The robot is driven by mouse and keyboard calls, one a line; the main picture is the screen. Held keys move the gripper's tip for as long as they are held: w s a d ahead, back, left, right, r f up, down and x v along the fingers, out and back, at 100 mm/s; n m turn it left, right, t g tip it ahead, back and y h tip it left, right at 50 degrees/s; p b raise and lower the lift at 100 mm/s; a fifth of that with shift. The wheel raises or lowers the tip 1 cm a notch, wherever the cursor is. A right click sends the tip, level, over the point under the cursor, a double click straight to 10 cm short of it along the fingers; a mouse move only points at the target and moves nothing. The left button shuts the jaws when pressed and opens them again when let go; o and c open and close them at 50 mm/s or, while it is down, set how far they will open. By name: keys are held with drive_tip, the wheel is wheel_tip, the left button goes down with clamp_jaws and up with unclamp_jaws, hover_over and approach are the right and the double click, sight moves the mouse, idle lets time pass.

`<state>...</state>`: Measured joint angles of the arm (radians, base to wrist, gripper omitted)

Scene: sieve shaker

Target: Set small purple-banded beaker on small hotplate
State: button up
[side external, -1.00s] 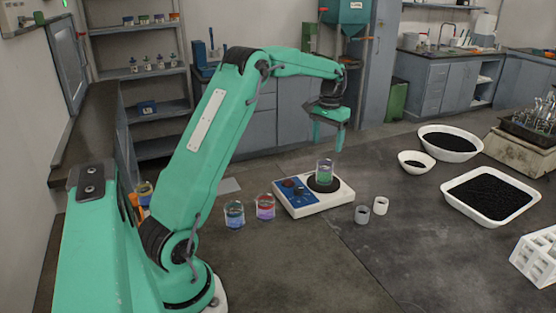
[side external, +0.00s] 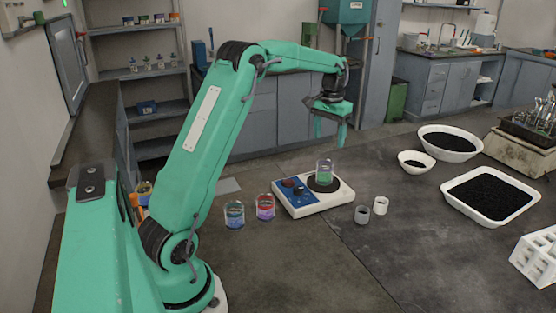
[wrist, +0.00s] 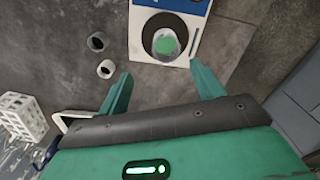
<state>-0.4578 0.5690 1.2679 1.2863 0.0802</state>
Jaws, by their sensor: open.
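The small hotplate (side external: 341,198) is a white box with a blue control panel and a dark round plate. A clear beaker with green contents (side external: 325,171) stands upright on that plate; I cannot make out its band colour. A beaker with red and purple colouring (side external: 265,207) stands on the bench just left of the hotplate. My gripper (side external: 330,143) is open and empty, above and behind the hotplate, apart from the green-content beaker. In the wrist view, the open fingers (wrist: 161,77) lie below the hotplate (wrist: 143,48) and that beaker (wrist: 166,45).
A blue-toned beaker (side external: 234,215) stands further left. Two small cups (side external: 362,214) (side external: 381,205) stand right of the hotplate. White dishes of black grains (side external: 532,197) and a white rack (side external: 537,256) are at the right.

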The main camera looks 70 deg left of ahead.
drive_tip(key=s+d+r+m+t, duration=0.1)
drive_tip(key=s+d+r, duration=0.4)
drive_tip(key=d, duration=0.2)
drive_tip(key=s+d+r+m+t, duration=0.1)
drive_tip(key=s+d+r+t, duration=0.1)
drive_tip(key=s+d+r, duration=0.45)
drive_tip(key=s+d+f+m+t, duration=0.1)
drive_tip(key=s+d+f, duration=0.2)
drive_tip(key=s+d, duration=0.2)
drive_tip(key=s+d+f+m+t, duration=0.1)
drive_tip(key=s+d+f, duration=0.2)
drive_tip(key=s, duration=0.7)
drive_tip(key=shift+d+f, duration=0.2)
drive_tip(key=shift+d, duration=1.15)
drive_tip(key=shift+s, duration=0.1)
